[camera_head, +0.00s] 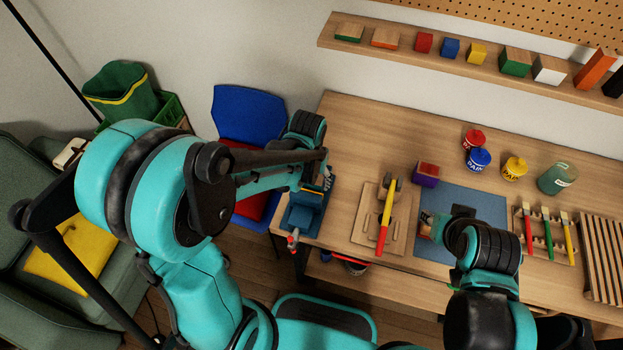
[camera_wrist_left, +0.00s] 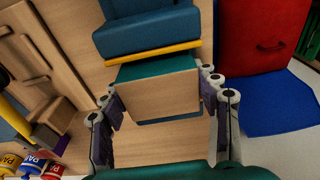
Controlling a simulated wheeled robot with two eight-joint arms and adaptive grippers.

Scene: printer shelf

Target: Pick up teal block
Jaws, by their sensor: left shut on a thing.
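The teal block (camera_wrist_left: 157,92), with a bare wood face and teal edges, is between the fingers of my left gripper (camera_wrist_left: 162,100) in the left wrist view. That gripper is shut on it, beside the blue vise-like tool (camera_wrist_left: 150,32) with a yellow strip. In the head view my left gripper (camera_head: 327,172) is at the table's left end, above the blue tool (camera_head: 303,208); I cannot make out the block there. My right gripper (camera_head: 432,224) is low over the blue mat (camera_head: 465,200); its fingers are too small and covered to read.
A wooden board (camera_head: 372,230) with a yellow-handled tool lies mid-table. A red-and-purple block (camera_head: 426,174), paint pots (camera_head: 479,158), a jar (camera_head: 557,178) and a brush rack (camera_head: 545,243) stand to the right. A wall shelf (camera_head: 440,55) holds several blocks. A blue chair (camera_head: 247,115) is left of the table.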

